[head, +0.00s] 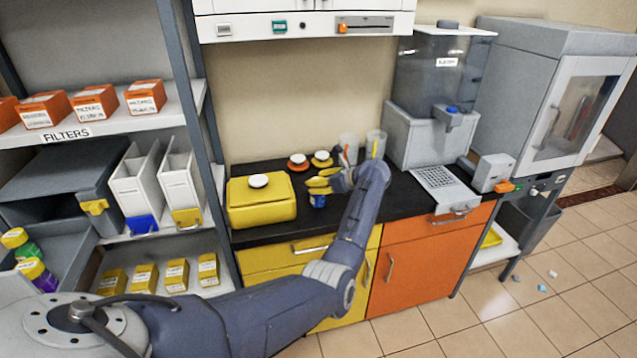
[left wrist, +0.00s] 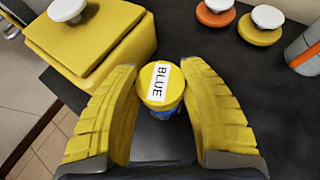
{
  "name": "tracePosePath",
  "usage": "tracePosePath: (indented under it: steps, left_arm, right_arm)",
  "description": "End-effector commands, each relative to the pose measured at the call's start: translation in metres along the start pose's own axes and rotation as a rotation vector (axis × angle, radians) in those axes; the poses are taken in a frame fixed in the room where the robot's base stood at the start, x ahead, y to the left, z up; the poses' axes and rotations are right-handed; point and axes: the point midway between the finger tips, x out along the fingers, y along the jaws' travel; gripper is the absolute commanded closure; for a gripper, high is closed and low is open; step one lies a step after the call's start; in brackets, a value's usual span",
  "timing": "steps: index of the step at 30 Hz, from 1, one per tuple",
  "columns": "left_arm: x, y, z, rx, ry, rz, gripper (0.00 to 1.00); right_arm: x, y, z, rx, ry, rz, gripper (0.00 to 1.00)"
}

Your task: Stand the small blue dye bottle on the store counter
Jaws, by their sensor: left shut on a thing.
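The small blue dye bottle (head: 318,201) shows in the head view at the front of the black counter (head: 392,205). In the left wrist view, its yellow cap (left wrist: 161,84) carries a white label reading BLUE, and a little of its blue body shows below. My left gripper (head: 319,184) is shut on the bottle, with a yellow finger (left wrist: 100,115) on each side of it. The bottle looks about upright and is over or on the counter; I cannot tell whether its base touches. My right gripper is not in view.
A yellow box with a white knob (head: 262,205) stands left of the bottle. Behind are an orange disc (head: 298,163), a yellow disc (head: 321,160) and clear cups (head: 375,144). A grey dispenser (head: 415,140) stands right. Some dark counter around the bottle is bare.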

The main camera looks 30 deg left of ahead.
Motion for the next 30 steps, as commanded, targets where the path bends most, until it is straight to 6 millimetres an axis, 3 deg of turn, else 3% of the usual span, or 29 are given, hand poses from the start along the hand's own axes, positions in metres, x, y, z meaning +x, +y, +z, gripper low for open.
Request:
tracePosePath:
  steps: [11,12,17,26,30]
  left_arm:
    - [0.002,0.000,-0.003,0.001,-0.001,0.000,1.00]
    - [0.001,0.000,-0.003,0.001,0.000,0.000,0.51]
    - [0.001,0.000,-0.002,0.001,0.000,0.000,0.33]
    - [0.000,0.000,0.000,-0.001,-0.001,0.000,0.33]
    - [-0.013,-0.001,0.000,0.001,0.000,-0.003,0.33]
  right_arm:
    - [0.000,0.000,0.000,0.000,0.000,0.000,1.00]
    - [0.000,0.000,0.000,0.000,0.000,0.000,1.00]
    - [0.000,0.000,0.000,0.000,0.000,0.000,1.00]
    - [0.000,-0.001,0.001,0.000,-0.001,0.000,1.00]
    - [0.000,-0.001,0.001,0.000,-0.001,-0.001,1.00]
